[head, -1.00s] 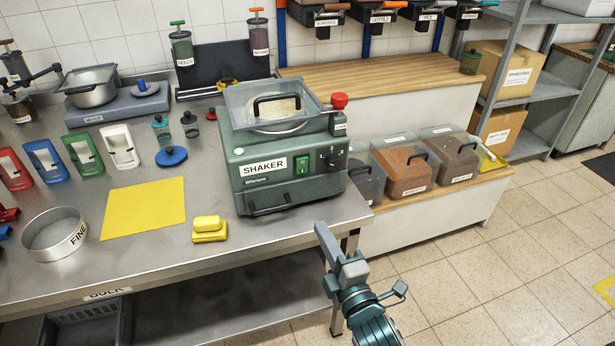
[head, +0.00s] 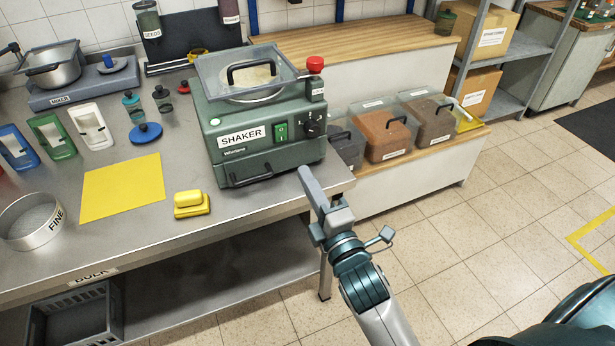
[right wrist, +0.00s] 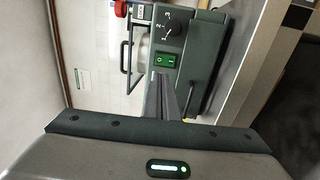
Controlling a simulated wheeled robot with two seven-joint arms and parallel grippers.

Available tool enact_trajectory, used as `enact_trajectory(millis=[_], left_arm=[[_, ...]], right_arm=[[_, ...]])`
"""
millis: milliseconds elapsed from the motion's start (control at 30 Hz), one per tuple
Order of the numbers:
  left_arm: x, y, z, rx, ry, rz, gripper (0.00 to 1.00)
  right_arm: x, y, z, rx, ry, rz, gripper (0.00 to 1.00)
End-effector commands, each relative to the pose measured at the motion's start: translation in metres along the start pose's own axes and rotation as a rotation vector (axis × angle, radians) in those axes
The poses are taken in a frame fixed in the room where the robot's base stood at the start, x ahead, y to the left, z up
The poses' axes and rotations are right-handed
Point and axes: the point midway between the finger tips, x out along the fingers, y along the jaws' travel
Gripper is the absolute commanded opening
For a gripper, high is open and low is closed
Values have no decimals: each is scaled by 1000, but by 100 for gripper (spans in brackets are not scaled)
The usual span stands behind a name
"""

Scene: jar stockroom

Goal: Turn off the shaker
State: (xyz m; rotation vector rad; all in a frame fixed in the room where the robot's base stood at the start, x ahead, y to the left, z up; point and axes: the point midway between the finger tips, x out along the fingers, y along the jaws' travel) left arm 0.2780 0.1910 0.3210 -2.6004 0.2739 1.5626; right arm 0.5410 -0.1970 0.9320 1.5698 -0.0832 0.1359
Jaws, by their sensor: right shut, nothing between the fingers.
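The shaker (head: 262,155) is a green box labelled SHAKER on the steel bench, with a clear lid and black handle on top. Its green power switch (head: 281,132) is on the front, left of a black dial (head: 313,125). A small green light (head: 215,122) glows on the front's upper left. A red knob (head: 315,64) sits at the top right. My right gripper (head: 305,172) is shut and empty, in front of the shaker's lower right corner, apart from the switch. In the right wrist view the switch (right wrist: 165,60) lies just beyond the fingertips (right wrist: 158,82). My left gripper is not in view.
A FINE sieve (head: 32,222) stands further left. Lidded bins (head: 385,135) stand on a low shelf at right. The floor at right is clear.

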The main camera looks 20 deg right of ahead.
Motion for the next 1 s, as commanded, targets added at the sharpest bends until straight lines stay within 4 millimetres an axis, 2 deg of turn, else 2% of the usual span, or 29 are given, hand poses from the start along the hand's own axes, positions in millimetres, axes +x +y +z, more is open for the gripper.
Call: enact_trajectory(millis=[600, 800, 1000], left_arm=[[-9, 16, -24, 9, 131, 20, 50], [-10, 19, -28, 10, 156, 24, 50], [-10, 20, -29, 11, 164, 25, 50]], right_arm=[[101, 2, 0, 0, -1, 2, 0], [117, 1, 0, 2, -1, 0, 0], [120, 0, 0, 1, -1, 1, 0]])
